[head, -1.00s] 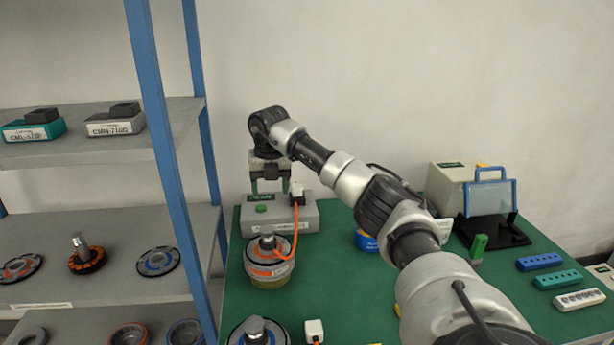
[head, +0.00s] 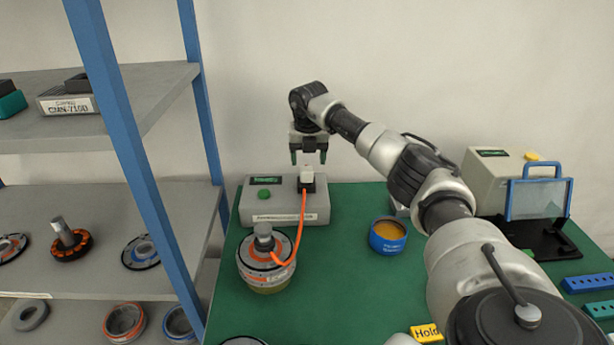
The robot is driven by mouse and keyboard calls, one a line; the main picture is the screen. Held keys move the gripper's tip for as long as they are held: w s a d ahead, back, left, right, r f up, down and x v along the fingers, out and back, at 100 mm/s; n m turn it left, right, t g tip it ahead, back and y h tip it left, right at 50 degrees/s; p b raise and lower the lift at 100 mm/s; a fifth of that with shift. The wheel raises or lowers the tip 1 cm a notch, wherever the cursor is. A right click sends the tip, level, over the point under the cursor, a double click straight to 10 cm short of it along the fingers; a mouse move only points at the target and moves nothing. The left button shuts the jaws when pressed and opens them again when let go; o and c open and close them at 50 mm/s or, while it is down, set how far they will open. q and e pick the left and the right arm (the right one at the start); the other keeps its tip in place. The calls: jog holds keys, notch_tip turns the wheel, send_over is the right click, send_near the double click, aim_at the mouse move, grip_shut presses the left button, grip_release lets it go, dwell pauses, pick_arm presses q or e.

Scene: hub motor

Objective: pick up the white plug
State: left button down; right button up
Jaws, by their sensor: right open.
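The white plug (head: 307,173) stands upright in a dark socket on top of a grey tester box (head: 285,208). An orange cable (head: 301,228) runs from it down to a hub motor (head: 266,263) on the green table. My right gripper (head: 308,158) points down with its two fingers apart, directly above the plug in the picture. It is open and holds nothing. Whether the fingertips reach down beside the plug's top is hard to tell. My left gripper is not in view.
A blue tin (head: 388,236) stands on the green table (head: 335,285) right of the box. A beige machine (head: 492,175) stands at the back right. A blue-framed shelf (head: 110,110) is close on the left.

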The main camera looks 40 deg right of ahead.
aim_at(307, 169)
jog(key=f, duration=0.3)
jog(key=w+f, duration=0.1)
jog(key=shift+d+f, duration=0.15)
jog(key=shift+f, duration=0.25)
jog(key=c, duration=1.1)
